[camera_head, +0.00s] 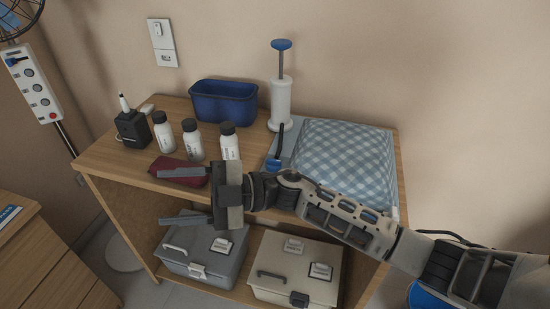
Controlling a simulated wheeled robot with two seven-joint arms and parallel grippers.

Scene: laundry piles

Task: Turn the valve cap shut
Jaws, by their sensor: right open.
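A blue storage bag with a blue-and-white checked cushion-like bundle (340,158) lies at the right of the wooden shelf top. At its left edge is a small blue piece (273,164), which looks like the valve cap, with a dark upright part beside it. I cannot tell whether it is shut. My right gripper (172,197) is open and empty, its fingers pointing left, in front of the shelf's front edge and to the left of the blue piece. My right arm covers the bag's front part. My left gripper is not in view.
A blue bin (223,104), several white bottles (193,142), a black box (132,129) and a dark red pouch (178,170) fill the left side. Two lidded boxes (292,268) sit below.

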